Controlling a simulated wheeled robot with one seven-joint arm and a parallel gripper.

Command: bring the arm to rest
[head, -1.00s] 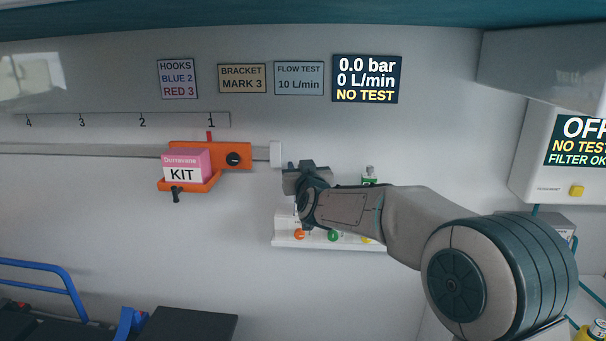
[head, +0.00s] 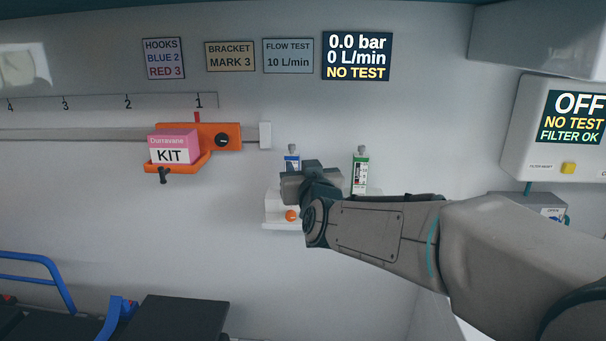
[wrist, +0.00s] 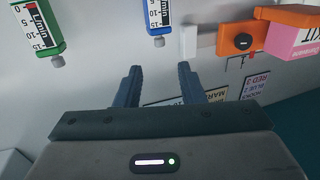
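My gripper (wrist: 158,88) shows in the wrist view with its two fingers apart and nothing between them. In the head view my gripper (head: 296,186) is in front of the wall shelf with the flow meters, and its fingers are mostly hidden by the wrist. My arm reaches in from the lower right of the head view, bent and raised off everything I can see.
A white shelf (head: 277,214) holds a blue flow meter (head: 291,163) and a green one (head: 360,172), partly behind my arm. An orange bracket (head: 205,137) with a pink kit box (head: 172,146) hangs on the rail at left. A blue-railed stretcher (head: 180,318) stands lower left.

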